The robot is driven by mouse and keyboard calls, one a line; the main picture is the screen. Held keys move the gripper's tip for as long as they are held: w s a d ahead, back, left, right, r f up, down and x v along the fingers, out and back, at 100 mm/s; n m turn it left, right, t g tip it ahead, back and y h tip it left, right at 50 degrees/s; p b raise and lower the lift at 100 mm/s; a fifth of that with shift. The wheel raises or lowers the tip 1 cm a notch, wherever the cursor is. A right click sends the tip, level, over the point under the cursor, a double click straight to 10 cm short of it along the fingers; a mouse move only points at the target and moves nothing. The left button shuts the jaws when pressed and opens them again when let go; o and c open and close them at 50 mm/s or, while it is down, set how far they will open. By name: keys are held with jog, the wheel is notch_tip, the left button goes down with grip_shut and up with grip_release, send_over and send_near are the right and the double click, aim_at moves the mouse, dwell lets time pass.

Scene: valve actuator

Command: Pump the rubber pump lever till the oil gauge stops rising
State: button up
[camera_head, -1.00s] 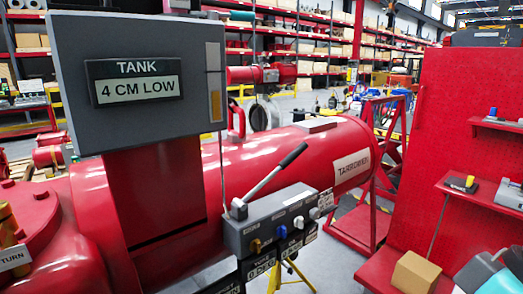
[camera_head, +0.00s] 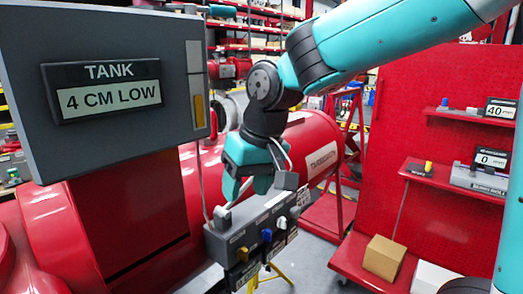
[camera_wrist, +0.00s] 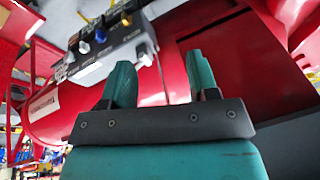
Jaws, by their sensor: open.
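The pump lever's pale base (camera_head: 222,216) shows at the left end of the grey valve box (camera_head: 231,240). My gripper hides its black handle in the head view. My gripper (camera_head: 246,188) is just above the box; whether it touches the lever I cannot tell. In the wrist view its teal fingers (camera_wrist: 160,76) are apart, with nothing clearly seen between them. The valve box (camera_wrist: 107,62) shows there beyond the fingers at upper left. The upright gauge (camera_head: 199,110) on the grey panel has yellow in its lower part. The tank display (camera_head: 110,97) reads 4 CM LOW.
Coloured knobs, including a blue one (camera_head: 267,235), line the box front. A large red tank (camera_head: 310,145) lies behind. A red shelf unit (camera_head: 440,130) with small devices stands at right, a cardboard box (camera_head: 384,257) at its foot.

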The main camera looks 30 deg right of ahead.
jog(key=w+d+r+m+t+h+p, duration=0.1)
jog(key=w+d+r+m+h, duration=0.2)
jog(key=w+d+m, duration=0.6)
jog(key=w+d+r+m+t+h+p, duration=0.1)
jog(key=w+d+r+m+h, duration=0.3)
jog(key=w+d, duration=0.85)
jog(key=w+d+f+p, duration=0.1)
jog(key=w+f+p, duration=0.1)
jog(key=f, duration=0.3)
jog(key=w+d+f+y+p, duration=0.1)
jog(key=w+f+p, duration=0.1)
jog(key=f, duration=0.3)
jog(key=w+d+f+m+y+p, duration=0.1)
jog(key=w+f+p, duration=0.1)
jog(key=w+f, duration=0.2)
notch_tip(320, 180, down, 2)
